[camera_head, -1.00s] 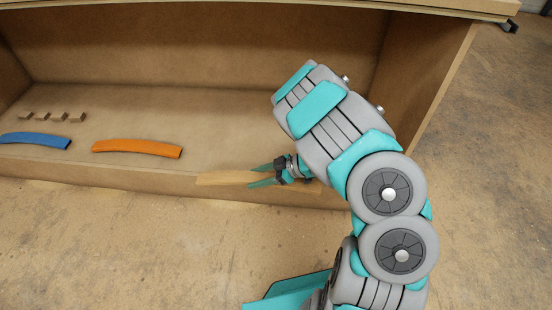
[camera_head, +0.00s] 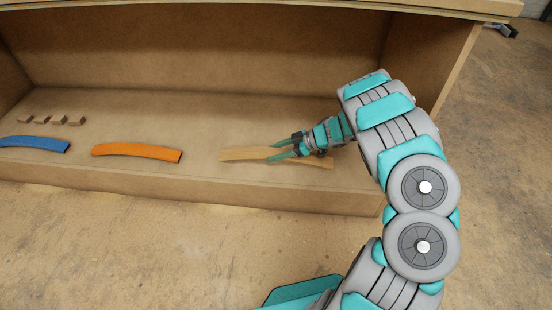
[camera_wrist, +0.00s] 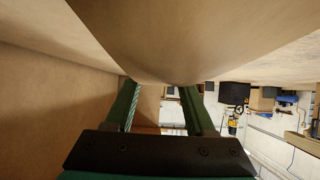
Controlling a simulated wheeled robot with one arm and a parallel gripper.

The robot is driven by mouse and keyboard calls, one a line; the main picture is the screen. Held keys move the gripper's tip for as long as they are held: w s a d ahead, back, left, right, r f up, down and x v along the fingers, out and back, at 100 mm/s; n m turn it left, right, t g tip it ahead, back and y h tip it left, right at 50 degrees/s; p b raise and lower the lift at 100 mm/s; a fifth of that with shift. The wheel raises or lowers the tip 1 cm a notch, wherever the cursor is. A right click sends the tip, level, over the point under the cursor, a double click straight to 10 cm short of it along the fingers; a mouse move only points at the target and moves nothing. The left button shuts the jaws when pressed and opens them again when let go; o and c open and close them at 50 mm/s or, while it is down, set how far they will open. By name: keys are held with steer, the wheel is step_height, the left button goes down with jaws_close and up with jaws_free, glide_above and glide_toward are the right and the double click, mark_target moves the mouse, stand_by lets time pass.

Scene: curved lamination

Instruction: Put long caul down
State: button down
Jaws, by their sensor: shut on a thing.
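The long caul (camera_head: 240,154) is a thin, pale wooden strip, slightly curved, in the head view. It lies sideways low over the shelf floor, right of the orange curved piece. My gripper (camera_head: 270,153) is shut on it near its middle, reaching in from the right. I cannot tell whether the caul touches the shelf floor. In the wrist view the caul (camera_wrist: 175,35) fills the top middle, large and close, between the two green fingers of my gripper (camera_wrist: 163,95).
The wooden shelf (camera_head: 200,115) has a raised front edge and side walls. An orange curved piece (camera_head: 137,151) and a blue curved piece (camera_head: 35,143) lie on the left. Several small wooden blocks (camera_head: 42,120) stand behind the blue piece. The shelf floor behind the caul is clear.

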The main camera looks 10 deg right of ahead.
steer(key=shift+w+d, duration=0.15)
steer(key=shift+f+b, duration=0.35)
steer(key=shift+f, duration=1.4)
steer(key=shift+f, duration=0.2)
steer(key=shift+c, duration=1.2)
jaws_free()
steer(key=shift+r, duration=0.1)
steer(key=shift+r, duration=0.2)
steer(key=v, duration=0.7)
steer(key=shift+d+p, duration=0.25)
steer(key=shift+p, duration=0.1)
